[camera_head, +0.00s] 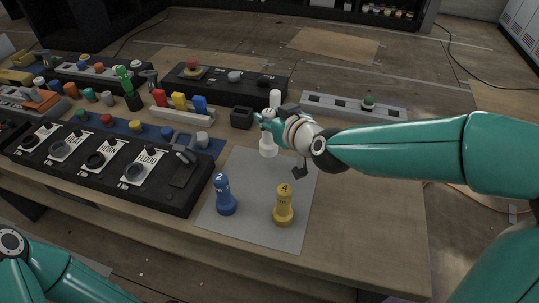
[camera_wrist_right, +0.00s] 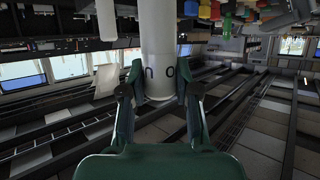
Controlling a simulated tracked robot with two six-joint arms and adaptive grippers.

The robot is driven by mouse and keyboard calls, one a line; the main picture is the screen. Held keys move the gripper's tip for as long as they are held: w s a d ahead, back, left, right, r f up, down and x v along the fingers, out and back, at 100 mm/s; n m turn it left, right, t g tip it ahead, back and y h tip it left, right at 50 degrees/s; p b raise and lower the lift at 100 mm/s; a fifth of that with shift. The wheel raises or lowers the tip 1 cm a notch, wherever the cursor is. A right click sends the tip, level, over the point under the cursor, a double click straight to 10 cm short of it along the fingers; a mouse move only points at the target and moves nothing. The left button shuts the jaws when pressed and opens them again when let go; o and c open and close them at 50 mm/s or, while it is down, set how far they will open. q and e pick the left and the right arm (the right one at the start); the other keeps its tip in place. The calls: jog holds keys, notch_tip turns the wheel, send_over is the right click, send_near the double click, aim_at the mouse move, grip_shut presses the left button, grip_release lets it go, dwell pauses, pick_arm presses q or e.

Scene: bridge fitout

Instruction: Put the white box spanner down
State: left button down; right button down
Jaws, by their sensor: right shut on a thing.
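The white box spanner (camera_head: 268,148) is in my right gripper (camera_head: 272,122), roughly upright, with its wide end down. It appears to be above the far part of the grey mat (camera_head: 246,225); the exact gap cannot be told. In the right wrist view the white spanner (camera_wrist_right: 158,40) stands between the two fingers (camera_wrist_right: 160,95), which are shut on it. A blue box spanner (camera_head: 223,196) and a yellow box spanner (camera_head: 284,206) stand upright on the mat's near part. My left gripper is out of view; only part of its arm shows at lower left.
A black panel (camera_head: 120,185) with labelled dials lies left of the mat. The bench right of the mat is clear.

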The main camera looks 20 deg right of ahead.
aim_at(272, 145)
jog(key=shift+s+f+b, duration=0.1)
jog(key=shift+f+b, duration=0.6)
jog(key=shift+f, duration=3.3)
jog(key=shift+f, duration=0.1)
jog(key=c, duration=0.8)
grip_release()
jog(key=shift+c, duration=0.2)
jog(key=v, duration=1.2)
